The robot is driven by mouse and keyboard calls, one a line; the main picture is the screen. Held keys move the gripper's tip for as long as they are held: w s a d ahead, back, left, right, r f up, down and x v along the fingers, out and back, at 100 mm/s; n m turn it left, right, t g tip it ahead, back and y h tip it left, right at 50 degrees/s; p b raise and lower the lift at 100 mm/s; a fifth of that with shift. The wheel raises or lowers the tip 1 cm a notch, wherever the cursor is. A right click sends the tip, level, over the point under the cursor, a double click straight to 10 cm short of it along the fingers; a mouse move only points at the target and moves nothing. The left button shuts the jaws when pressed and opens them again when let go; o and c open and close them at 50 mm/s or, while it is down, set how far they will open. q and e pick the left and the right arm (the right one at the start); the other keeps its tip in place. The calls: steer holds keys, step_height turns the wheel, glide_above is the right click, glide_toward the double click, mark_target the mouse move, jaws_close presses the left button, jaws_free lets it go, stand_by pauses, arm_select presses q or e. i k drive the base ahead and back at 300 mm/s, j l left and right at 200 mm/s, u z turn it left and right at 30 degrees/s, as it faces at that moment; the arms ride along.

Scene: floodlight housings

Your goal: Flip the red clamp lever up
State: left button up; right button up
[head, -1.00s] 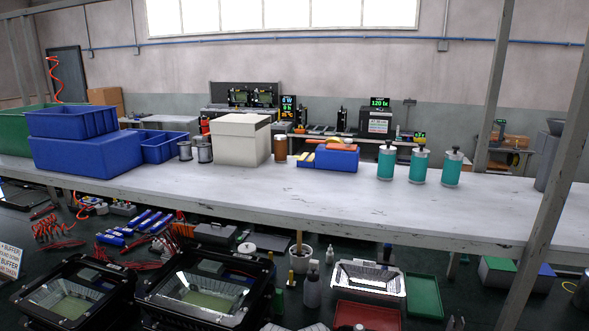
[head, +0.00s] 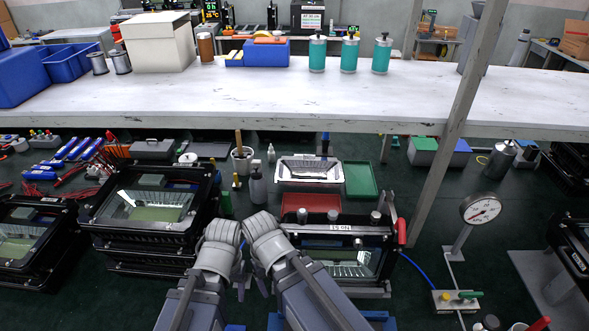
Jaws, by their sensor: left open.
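The red clamp lever (head: 401,231) stands upright at the right side of a black fixture holding a floodlight housing (head: 340,258), labelled with a number plate. My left gripper (head: 222,234) is at the lower middle, left of that housing and well apart from the lever. It is open, with nothing seen in it, though its fingertips are hard to make out. My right gripper (head: 263,230) is close beside it, nearer the housing's left edge. Its jaws cannot be made out. Neither gripper touches the lever.
A pressure gauge (head: 480,209) on a stand is right of the lever. A blue hose runs beside the fixture. Stacked housings (head: 152,215) stand at left. A red tray (head: 311,205) and green tray (head: 361,180) lie behind. A slanted grey post (head: 450,140) rises behind the lever.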

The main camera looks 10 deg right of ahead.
mark_target(399, 226)
steer(key=z, duration=1.4)
